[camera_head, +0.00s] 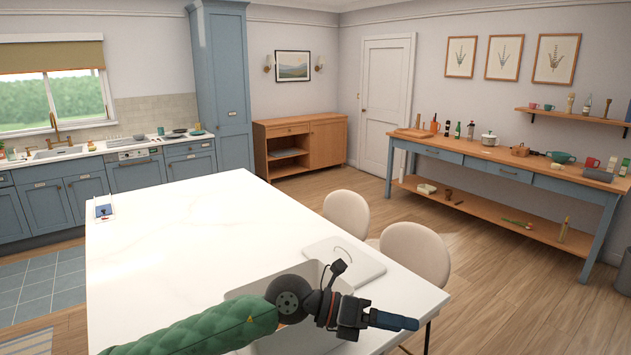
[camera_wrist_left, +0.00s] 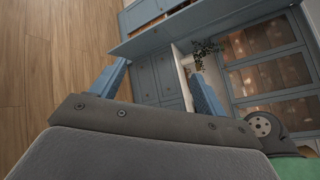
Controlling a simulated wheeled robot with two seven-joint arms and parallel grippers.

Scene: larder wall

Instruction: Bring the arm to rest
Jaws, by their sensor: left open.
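My left arm, in a green quilted sleeve, reaches in from the bottom of the head view over the white island. My left gripper (camera_head: 405,321) has blue fingers and points to the right, above the island's near right part. In the left wrist view the two blue fingers of the gripper (camera_wrist_left: 158,72) stand well apart. Nothing shows between them but the room beyond. My right gripper is in neither view.
The white island (camera_head: 190,230) has a sink partly hidden behind my arm. Two beige chairs (camera_head: 415,250) stand at its right side. A blue side table (camera_head: 455,158) with several kitchen things is along the right wall. The wooden floor (camera_head: 490,290) between is clear.

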